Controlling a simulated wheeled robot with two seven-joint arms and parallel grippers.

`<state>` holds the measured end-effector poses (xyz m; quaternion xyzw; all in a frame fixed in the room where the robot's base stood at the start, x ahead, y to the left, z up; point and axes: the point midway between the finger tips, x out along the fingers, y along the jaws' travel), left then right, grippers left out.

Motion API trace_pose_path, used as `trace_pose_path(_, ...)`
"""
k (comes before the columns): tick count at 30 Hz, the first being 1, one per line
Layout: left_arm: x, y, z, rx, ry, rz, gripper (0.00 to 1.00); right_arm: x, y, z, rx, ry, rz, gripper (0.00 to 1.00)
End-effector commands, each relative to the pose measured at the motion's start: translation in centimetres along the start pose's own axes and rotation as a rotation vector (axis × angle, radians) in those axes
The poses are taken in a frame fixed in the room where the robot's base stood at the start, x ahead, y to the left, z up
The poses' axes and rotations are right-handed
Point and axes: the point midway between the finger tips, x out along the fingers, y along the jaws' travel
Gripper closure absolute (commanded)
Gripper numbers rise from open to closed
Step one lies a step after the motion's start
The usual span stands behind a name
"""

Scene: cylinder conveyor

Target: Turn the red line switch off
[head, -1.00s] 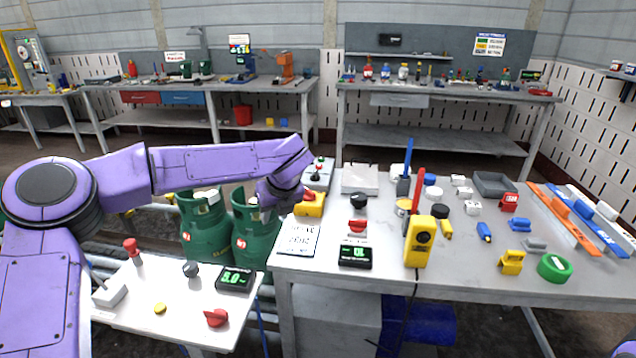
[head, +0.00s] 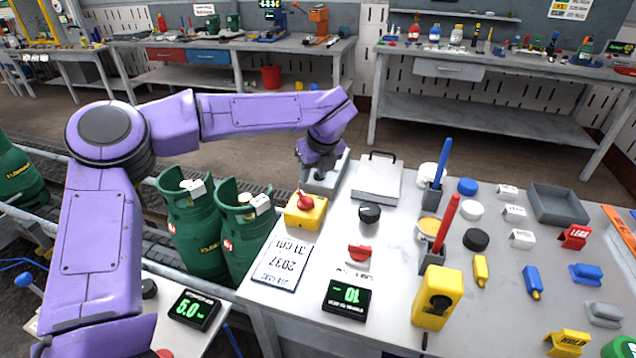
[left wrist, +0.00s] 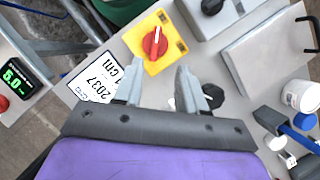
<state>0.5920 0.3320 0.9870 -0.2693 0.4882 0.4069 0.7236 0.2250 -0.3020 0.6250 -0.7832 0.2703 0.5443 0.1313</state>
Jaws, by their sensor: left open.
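The red switch knob (head: 305,201) sits on a yellow square base (head: 304,218) at the near table's left edge. In the left wrist view the red knob (left wrist: 154,42) shows a white mark along its handle, on its yellow base (left wrist: 168,62). My left gripper (head: 318,168) hangs just behind the switch in the head view, above a grey box. In the left wrist view my left gripper (left wrist: 158,78) has its fingers apart with nothing between them, and the knob lies beyond the tips, untouched. My right gripper is out of view.
A grey box (head: 326,182) stands behind the switch. A label card (head: 283,262), a black knob (head: 369,213), a second red knob (head: 360,252) and a green display (head: 347,299) are nearby. Green gas cylinders (head: 240,235) stand left of the table.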

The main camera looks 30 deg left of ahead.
Motion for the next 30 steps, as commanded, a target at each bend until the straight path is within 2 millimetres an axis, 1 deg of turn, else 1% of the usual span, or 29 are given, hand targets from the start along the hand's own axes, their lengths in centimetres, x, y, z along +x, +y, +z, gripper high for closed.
trace_pose_path(2,0.7,0.1,-0.1,0.001,0.002,0.001,0.60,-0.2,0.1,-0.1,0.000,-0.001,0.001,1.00)
trace_pose_path(5,2.7,0.0,-0.1,0.002,0.004,0.004,0.60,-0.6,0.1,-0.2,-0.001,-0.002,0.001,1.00)
trace_pose_path(9,6.1,0.0,0.0,0.002,0.003,0.005,0.60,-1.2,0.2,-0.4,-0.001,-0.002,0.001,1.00)
trace_pose_path(12,8.1,0.0,0.0,0.001,0.003,0.005,0.60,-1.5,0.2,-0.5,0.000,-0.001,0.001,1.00)
trace_pose_path(15,9.5,0.0,0.0,0.000,0.002,0.004,0.60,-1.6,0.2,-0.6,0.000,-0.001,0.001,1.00)
trace_pose_path(19,10.3,0.1,0.1,-0.001,0.001,0.002,0.60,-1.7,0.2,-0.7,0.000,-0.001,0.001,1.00)
trace_pose_path(26,10.5,0.1,0.1,-0.002,0.001,0.002,0.60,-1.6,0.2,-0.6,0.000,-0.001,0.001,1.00)
trace_pose_path(27,10.5,0.1,0.1,-0.002,0.001,0.002,0.73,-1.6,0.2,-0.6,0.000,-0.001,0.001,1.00)
trace_pose_path(29,10.5,0.1,0.1,-0.002,0.001,0.002,0.92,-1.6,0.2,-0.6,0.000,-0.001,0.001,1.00)
trace_pose_path(30,10.5,0.1,0.1,-0.002,0.001,0.002,1.00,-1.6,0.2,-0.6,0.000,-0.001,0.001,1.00)
